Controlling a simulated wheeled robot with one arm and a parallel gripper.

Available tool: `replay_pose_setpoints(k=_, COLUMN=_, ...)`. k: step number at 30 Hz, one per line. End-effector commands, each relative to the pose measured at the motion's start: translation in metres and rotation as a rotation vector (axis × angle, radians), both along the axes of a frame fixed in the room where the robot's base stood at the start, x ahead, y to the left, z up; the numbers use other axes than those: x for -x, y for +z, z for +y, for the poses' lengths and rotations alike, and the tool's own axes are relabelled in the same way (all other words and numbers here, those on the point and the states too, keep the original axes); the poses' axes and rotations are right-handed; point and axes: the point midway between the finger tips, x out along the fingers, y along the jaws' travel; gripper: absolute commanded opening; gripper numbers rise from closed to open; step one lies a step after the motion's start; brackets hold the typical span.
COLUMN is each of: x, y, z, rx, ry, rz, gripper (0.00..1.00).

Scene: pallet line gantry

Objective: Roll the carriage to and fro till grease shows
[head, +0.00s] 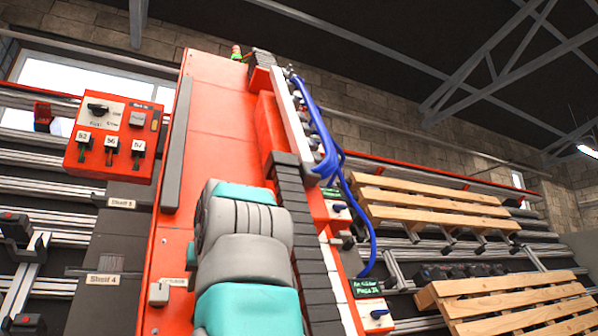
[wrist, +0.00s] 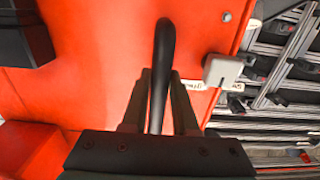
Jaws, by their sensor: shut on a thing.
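In the wrist view, my gripper (wrist: 160,85) is closed around a black bar handle (wrist: 164,45), one finger on each side. A red panel (wrist: 100,85) lies behind the handle. In the head view, a tall red gantry column (head: 215,90) stands in the middle, and my grey and teal arm covers its lower part. The arm hides my gripper and the handle there. A red housing (head: 268,125) sits beside a pale rail strip (head: 292,115). I cannot tell which part is the carriage. No grease is visible.
A red switch panel (head: 113,138) is at left. A blue hose (head: 325,150) hangs down the right side by a dark segmented chain (head: 305,235). Wooden pallets (head: 430,205) rest on racks at right. A small grey box (wrist: 222,70) is on the panel near my gripper.

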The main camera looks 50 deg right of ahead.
Motion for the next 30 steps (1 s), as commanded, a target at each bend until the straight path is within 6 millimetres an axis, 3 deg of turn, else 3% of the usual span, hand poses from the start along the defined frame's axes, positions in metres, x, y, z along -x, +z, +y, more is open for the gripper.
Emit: replay_pose_setpoints(k=30, x=-0.006, y=0.000, z=0.012, rx=0.000, ry=0.003, rz=-0.001, gripper=0.00)
